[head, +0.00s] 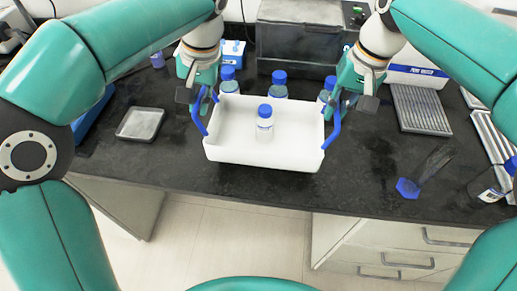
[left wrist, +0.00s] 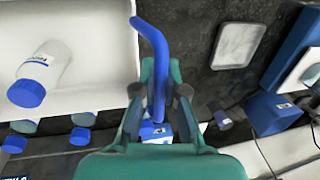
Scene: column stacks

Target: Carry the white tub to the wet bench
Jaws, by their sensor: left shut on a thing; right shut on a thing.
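The white tub (head: 240,155) is over the black bench top (head: 375,155) in the middle of the head view, about level, with a blue handle at each end. I cannot tell whether its base touches the bench. A bottle with a blue cap (head: 265,122) stands inside it. My left gripper (head: 198,97) is shut on the left handle (head: 206,122); the left wrist view shows the handle (left wrist: 153,40) between its fingers (left wrist: 159,95). My right gripper (head: 351,97) is shut on the right handle (head: 332,131). I cannot tell which surface is the wet bench.
Several blue-capped bottles (head: 279,86) stand just behind the tub, before a grey box (head: 298,35). A shallow tray (head: 140,124) lies to the left. A clear strip of bench lies in front.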

